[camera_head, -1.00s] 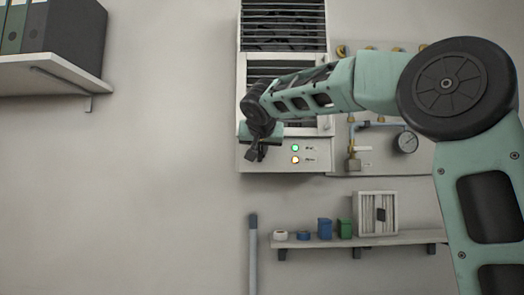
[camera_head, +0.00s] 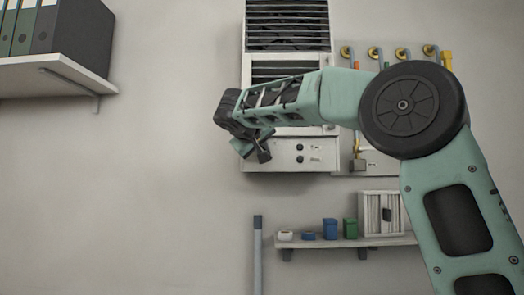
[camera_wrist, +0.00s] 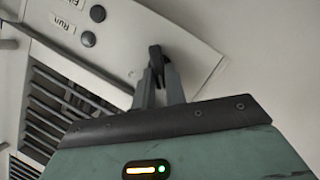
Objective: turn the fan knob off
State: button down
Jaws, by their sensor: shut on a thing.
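The fan unit's white control panel (camera_head: 318,155) is on the wall in the head view. It also shows in the wrist view (camera_wrist: 195,45). My gripper (camera_wrist: 158,72) is shut on the dark fan knob (camera_wrist: 155,54) near the panel's edge; the fingers hide part of the knob. In the head view my gripper (camera_head: 264,155) is at the panel's left end, tilted, and the knob is hidden there. Two round lamps on the panel, an upper one (camera_head: 299,147) and a lower one (camera_head: 299,159), are dark. One is labelled Run in the wrist view.
The louvred grille (camera_head: 287,35) rises above the panel. Pipes with brass valves (camera_head: 375,53) are to the right, partly behind my arm. A small shelf (camera_head: 340,242) with boxes is below. A shelf with binders (camera_head: 50,68) is at upper left. The wall between is clear.

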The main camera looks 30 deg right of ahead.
jog(key=shift+f+n, duration=0.1)
jog(key=shift+n, duration=0.2)
dwell(0.4)
jog(key=c, duration=1.4)
grip_release()
jog(key=shift+c, duration=0.2)
jog(key=shift+a, duration=0.1)
jog(key=b+v, duration=0.3)
jog(key=v, duration=1.4)
jog(key=shift+a, duration=0.15)
